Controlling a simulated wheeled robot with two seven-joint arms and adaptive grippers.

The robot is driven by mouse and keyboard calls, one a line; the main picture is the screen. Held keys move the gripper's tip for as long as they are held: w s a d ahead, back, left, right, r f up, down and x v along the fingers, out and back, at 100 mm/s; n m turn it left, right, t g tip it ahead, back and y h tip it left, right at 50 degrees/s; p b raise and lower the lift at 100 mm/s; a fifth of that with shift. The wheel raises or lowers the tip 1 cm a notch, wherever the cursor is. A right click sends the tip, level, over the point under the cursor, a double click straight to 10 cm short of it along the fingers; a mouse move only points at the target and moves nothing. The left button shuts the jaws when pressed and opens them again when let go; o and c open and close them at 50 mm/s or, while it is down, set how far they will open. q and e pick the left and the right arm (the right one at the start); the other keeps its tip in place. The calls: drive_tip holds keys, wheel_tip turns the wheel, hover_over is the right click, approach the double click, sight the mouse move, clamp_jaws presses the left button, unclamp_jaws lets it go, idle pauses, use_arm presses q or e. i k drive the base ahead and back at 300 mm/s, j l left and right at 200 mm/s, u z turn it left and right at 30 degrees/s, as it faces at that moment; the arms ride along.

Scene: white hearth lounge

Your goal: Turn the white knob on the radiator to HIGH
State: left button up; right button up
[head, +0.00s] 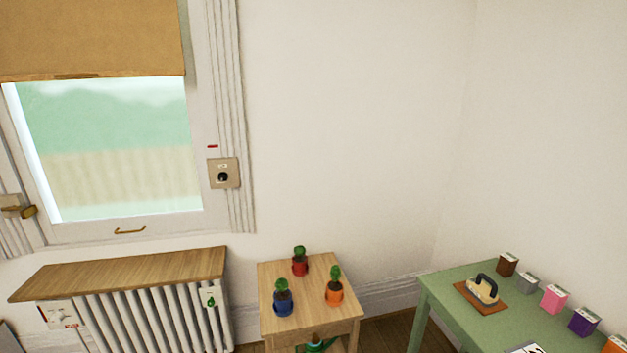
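The white radiator (142,318) stands under the window at the lower left, below a wooden shelf. A white plate (60,314) with small red markings is at its left end. A white knob may be on this plate, but it is too small to make out, and so is its setting. A small white tag (210,298) with a green mark hangs at the radiator's right end. Neither of my grippers is in view.
A wooden stand (270,302) with three potted plants is right of the radiator. A green table (452,290) with small coloured boxes stands at the right. The wooden shelf (120,273) overhangs the radiator. A switch plate (223,173) is beside the window.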

sight(57, 316)
drive_tip(key=u, duration=1.75)
